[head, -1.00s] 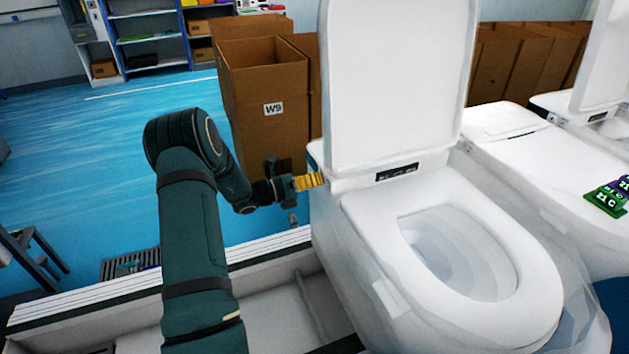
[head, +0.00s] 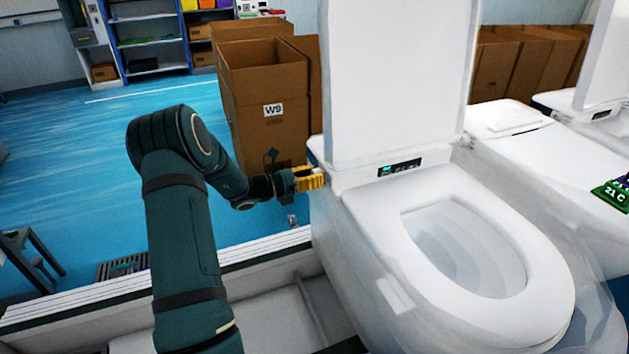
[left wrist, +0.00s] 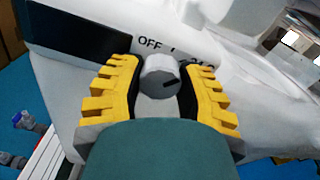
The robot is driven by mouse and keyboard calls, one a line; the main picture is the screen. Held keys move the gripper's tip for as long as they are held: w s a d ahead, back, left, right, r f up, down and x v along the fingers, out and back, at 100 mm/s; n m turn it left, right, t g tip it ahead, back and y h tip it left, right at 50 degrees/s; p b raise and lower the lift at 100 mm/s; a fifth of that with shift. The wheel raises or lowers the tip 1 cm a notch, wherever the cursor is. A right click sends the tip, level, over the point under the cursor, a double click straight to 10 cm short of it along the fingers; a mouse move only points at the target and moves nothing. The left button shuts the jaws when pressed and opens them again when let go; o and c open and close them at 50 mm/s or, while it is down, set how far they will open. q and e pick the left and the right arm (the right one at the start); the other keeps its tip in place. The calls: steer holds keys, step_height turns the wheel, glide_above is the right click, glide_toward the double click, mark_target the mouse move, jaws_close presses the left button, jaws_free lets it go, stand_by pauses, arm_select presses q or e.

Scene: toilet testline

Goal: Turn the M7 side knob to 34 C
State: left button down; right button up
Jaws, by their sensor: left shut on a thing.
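A small white-grey side knob (left wrist: 159,77) sits on the side of the white toilet (head: 465,240). A dark pointer line on its face points right and slightly up. "OFF" is printed above it; another mark to the right is partly hidden by a finger. My left gripper (head: 311,179) is at the toilet's left side, near the lid hinge, its yellow fingers on both sides of the knob and shut on it. In the head view the gripper hides the knob. A small display panel (head: 400,168) on the toilet shows a greenish lit patch. My right gripper is out of view.
An open cardboard box marked W9 (head: 262,95) stands just behind my left gripper. The raised toilet lid (head: 398,75) stands right of it. A second toilet (head: 535,150), carrying a green tag (head: 612,196), is farther right.

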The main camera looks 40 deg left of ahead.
arm_select(q)
steer(key=shift+f+m+b, duration=0.1)
steer(key=shift+m+b, duration=0.25)
steer(key=shift+m, duration=0.35)
steer(key=c, duration=0.5)
jaws_free()
steer(key=v, duration=1.2)
